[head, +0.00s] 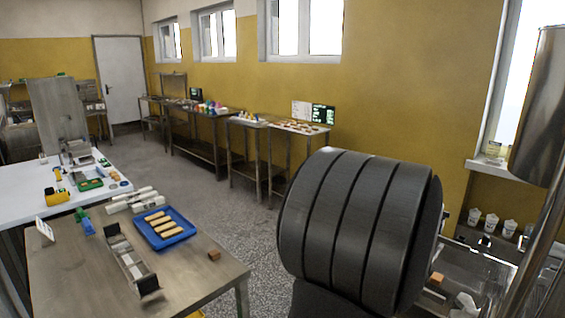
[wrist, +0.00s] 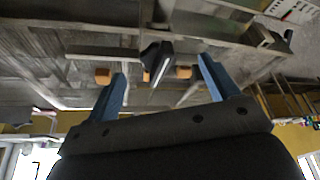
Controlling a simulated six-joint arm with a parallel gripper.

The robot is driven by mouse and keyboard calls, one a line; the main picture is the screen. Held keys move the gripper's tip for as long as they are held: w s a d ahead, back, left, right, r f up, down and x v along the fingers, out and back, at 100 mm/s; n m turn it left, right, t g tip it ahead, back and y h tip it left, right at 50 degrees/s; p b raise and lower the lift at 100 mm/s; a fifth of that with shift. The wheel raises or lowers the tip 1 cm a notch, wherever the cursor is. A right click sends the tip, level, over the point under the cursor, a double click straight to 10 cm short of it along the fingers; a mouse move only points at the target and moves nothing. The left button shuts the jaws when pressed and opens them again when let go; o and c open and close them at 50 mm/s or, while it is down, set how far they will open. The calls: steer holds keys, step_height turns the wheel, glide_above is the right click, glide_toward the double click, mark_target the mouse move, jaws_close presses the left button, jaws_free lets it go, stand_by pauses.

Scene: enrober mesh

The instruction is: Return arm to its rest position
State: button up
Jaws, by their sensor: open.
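My gripper (wrist: 160,72) shows in the wrist view with its two blue fingers spread apart. I see nothing held between the fingertips. Beyond them is a metal structure with bars, and a black part with a pale strip (wrist: 158,62) shows in the gap. Small orange-brown blocks show there too, one by the left finger (wrist: 103,75) and one in the gap (wrist: 183,72). I cannot tell how far they are from the fingers. The gripper is not visible in the head view, where a large dark ribbed cylinder, apparently part of my arm, fills the centre right.
White cups (head: 490,224) stand at the right. The speckled floor (head: 240,225) between the tables is clear.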

steer(key=shift+w+a+m+g+h, duration=0.1)
steer(key=shift+m+g+h, duration=0.25)
steer(key=shift+m, duration=0.95)
steer(key=shift+m+g+h, duration=0.15)
steer(key=shift+m+h, duration=0.3)
steer(key=shift+m, duration=0.85)
steer(key=o, duration=0.4)
steer(key=shift+o, duration=0.2)
steer(key=shift+g+y, duration=0.6)
steer(key=shift+g, duration=0.2)
steer(key=r, duration=0.2)
steer(key=w+r, duration=0.1)
steer(key=r, duration=0.1)
steer(key=d+r, duration=0.1)
steer(key=shift+w+d+r, duration=0.1)
steer(key=shift+w+r, duration=0.1)
steer(key=shift+r, duration=0.2)
step_height(320, 180, up, 7)
steer(key=g+y, duration=0.2)
steer(key=f, duration=0.9)
steer(key=shift+s+a+f, duration=0.1)
steer(key=shift+a+f, duration=0.1)
steer(key=shift+f, duration=0.2)
step_height(320, 180, up, 10)
